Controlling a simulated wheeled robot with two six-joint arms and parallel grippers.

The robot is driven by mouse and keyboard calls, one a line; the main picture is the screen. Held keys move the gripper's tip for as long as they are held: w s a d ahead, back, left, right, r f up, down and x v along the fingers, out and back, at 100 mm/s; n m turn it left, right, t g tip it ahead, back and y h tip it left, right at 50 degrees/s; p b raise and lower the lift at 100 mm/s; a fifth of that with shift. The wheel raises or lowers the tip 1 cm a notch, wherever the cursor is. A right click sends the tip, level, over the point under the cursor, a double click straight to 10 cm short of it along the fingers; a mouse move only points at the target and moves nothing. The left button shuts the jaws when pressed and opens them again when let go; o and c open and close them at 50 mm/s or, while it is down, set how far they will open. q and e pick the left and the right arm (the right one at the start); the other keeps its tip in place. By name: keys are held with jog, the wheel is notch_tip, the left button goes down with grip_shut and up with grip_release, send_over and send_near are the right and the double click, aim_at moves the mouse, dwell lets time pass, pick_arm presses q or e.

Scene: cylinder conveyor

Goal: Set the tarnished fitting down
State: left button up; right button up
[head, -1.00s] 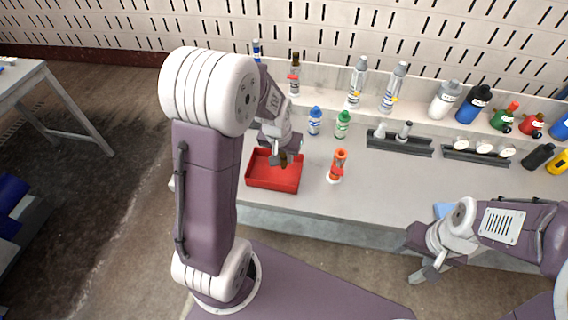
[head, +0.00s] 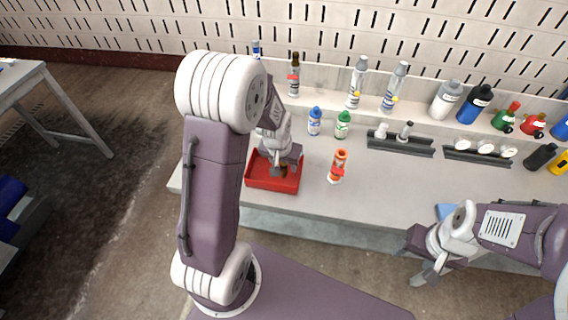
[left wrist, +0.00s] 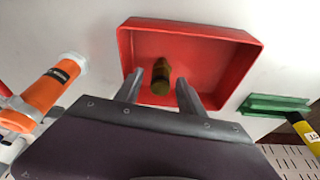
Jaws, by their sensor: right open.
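The tarnished fitting (head: 284,170), a small dark brown-olive piece, is inside the red tray (head: 262,184). In the left wrist view the fitting (left wrist: 160,76) shows against the floor of the tray (left wrist: 222,36), between my fingers, with a gap on each side. My left gripper (head: 281,165) is low over the tray and open; its fingers (left wrist: 159,84) straddle the fitting. Whether the fitting's base fully rests on the tray floor I cannot tell. My right gripper (head: 422,262) is open and empty, off the bench's front edge at the right.
An orange bottle (head: 337,166) stands right of the tray, also seen in the left wrist view (left wrist: 44,90). Blue (head: 315,121) and green (head: 343,124) bottles stand behind. Dark racks (head: 400,145) and several bottles line the back.

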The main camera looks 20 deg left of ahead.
pick_arm(q)
jog(key=shift+r, duration=0.2)
jog(key=p+v, duration=0.3)
jog(key=v, duration=0.9)
jog(key=s+d+f+g, duration=0.1)
jog(key=s+d+f, duration=0.1)
jog(key=s, duration=0.3)
jog(key=s+d+f+g, duration=0.1)
jog(key=s+d+f, duration=0.1)
jog(key=s, duration=0.3)
jog(key=shift+s+d+f+m, duration=0.25)
jog(key=shift+s+f+m, duration=0.15)
jog(key=shift+f, duration=0.35)
